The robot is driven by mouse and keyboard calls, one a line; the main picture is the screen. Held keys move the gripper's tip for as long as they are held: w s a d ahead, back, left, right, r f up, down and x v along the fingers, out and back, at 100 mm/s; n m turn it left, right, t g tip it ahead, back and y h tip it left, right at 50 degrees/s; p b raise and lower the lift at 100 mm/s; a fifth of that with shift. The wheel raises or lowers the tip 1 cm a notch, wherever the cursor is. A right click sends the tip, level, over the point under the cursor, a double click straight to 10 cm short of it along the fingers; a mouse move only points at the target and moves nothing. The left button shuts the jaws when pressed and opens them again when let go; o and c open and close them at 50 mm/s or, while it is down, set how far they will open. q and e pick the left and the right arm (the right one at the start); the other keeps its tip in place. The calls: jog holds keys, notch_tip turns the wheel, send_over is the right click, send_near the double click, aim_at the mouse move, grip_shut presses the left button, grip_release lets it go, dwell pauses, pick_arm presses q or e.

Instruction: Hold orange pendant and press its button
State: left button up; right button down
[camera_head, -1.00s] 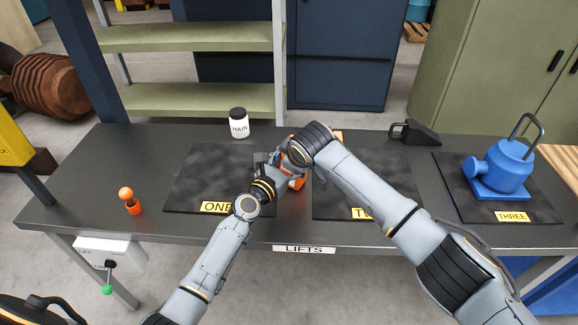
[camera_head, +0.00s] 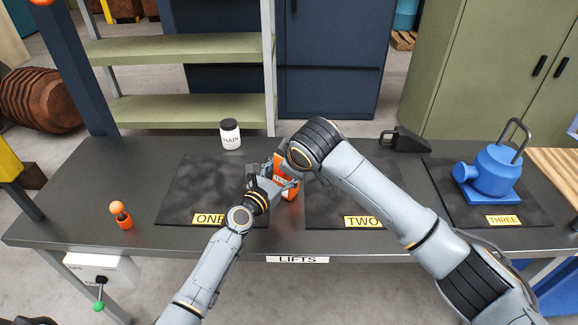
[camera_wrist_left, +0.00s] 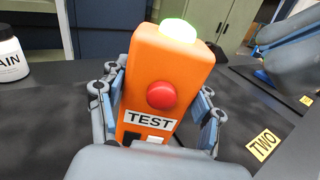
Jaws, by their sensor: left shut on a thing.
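The orange pendant (camera_head: 289,191) stands upright between the mats in the head view, partly hidden by my arms. In the left wrist view it (camera_wrist_left: 180,75) shows a red button (camera_wrist_left: 161,95), a TEST label (camera_wrist_left: 148,119) and a glowing pale green lamp (camera_wrist_left: 178,30) on top. My left gripper (camera_head: 272,182) is shut on the pendant, with a finger on each side of it. My right arm's wrist is above and to the right of the pendant. Its fingers are hidden in the head view; a blue-grey part of my right arm shows apart from the button in the left wrist view.
Mats ONE (camera_head: 185,190), TWO (camera_head: 345,195) and THREE (camera_head: 435,185) lie on the dark table. A blue pump-like unit (camera_head: 493,172) stands on THREE. A white jar (camera_head: 230,137), a dark handled object (camera_head: 405,140) and a small orange knobbed piece (camera_head: 122,217) stand on bare table.

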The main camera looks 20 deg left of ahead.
dwell(0.4)
pick_arm(q)
jog(key=o, duration=1.5)
jog(key=v, duration=1.2)
jog(key=shift+f, duration=0.1)
